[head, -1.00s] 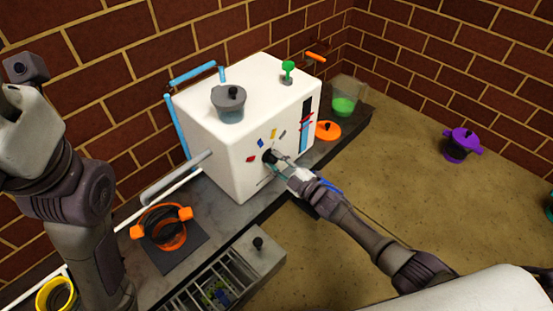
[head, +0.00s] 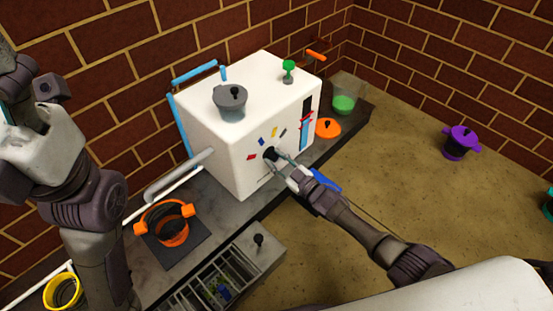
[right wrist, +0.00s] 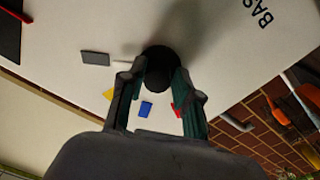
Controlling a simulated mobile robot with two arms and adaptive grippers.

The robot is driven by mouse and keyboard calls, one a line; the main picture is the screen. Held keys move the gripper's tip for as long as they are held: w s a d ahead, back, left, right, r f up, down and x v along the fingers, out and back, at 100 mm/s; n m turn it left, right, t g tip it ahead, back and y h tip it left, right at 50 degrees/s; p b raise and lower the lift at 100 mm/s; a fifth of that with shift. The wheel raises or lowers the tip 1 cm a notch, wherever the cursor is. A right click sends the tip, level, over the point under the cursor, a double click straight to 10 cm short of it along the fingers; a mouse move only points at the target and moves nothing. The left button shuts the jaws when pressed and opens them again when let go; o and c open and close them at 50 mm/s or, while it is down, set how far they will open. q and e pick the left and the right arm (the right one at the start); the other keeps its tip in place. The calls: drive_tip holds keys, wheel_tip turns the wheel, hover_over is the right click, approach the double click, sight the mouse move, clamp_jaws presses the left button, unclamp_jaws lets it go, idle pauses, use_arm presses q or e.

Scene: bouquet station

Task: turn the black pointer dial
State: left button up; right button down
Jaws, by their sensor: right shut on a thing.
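The black pointer dial (head: 270,154) is on the front face of the white box (head: 236,172). Red, blue, yellow and dark grey marks are set in an arc around it. In the right wrist view the round black dial (right wrist: 160,68) sits between the two fingers of my right gripper (right wrist: 157,82). My right gripper (head: 277,160) is shut on the dial in the head view too. The fingers hide part of the dial, and I cannot tell which mark its pointer faces. My left arm is at the left edge; its fingers are not clearly seen.
A grey lidded pot (head: 230,103) and a green knob (head: 289,70) are on the box top. An orange pot (head: 170,228) stands on a dark mat at left. A wire drawer (head: 215,283) is open below. A purple pot (head: 461,142) sits on the floor at right.

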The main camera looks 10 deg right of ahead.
drive_tip(key=shift+w+r, duration=0.25)
drive_tip(key=shift+w, duration=0.05)
drive_tip(key=c, duration=1.2)
unclamp_jaws()
drive_tip(key=o, duration=0.3)
drive_tip(key=shift+a+f, duration=0.1)
drive_tip(key=shift+s+f, duration=0.1)
drive_tip(key=shift+s, duration=0.1)
drive_tip(key=v, duration=1.1)
drive_tip(key=shift+s+d, duration=0.25)
drive_tip(key=shift+d, duration=0.05)
